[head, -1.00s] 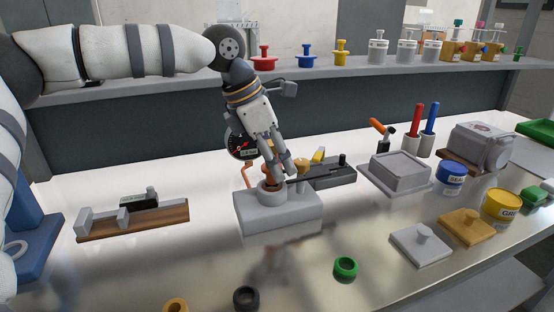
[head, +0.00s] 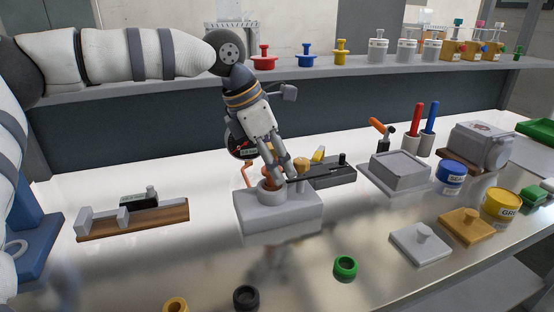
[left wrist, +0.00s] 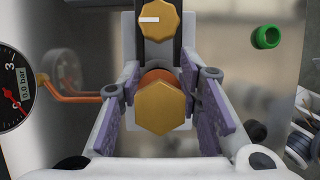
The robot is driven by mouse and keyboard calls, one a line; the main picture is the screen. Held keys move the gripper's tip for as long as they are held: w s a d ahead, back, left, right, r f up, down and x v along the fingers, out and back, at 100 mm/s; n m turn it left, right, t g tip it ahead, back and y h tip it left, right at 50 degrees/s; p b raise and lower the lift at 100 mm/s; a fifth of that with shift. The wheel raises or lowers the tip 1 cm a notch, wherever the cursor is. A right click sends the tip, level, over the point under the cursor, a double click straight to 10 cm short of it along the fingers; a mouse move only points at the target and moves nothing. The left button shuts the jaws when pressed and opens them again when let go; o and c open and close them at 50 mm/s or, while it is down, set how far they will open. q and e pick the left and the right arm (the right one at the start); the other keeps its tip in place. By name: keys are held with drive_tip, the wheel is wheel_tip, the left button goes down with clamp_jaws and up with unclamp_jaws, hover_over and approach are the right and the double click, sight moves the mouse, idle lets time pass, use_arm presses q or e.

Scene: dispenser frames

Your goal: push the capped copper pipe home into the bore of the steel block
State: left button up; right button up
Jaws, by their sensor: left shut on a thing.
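The steel block (head: 278,214) stands in the middle of the bench with a raised round collar (head: 270,196) on top. The copper pipe (head: 273,183) stands upright at the collar, its lower end hidden inside. In the left wrist view its brass hexagonal cap (left wrist: 161,107) faces the camera, between the finger pads. My left gripper (head: 277,174) comes down from above and is shut on the capped pipe, close over the collar. How deep the pipe sits cannot be seen. My right gripper is not in view.
A pressure gauge (left wrist: 14,90) and a bent copper tube (left wrist: 72,97) are close beside the gripper. A dark fixture (head: 330,174) with a brass knob (left wrist: 160,20) stands behind the block. A green ring (head: 345,267) and a black ring (head: 246,297) lie in front.

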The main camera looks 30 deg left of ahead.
use_arm(q)
drive_tip(key=shift+f, duration=0.4)
drive_tip(key=o, duration=1.3)
drive_tip(key=v, duration=1.2)
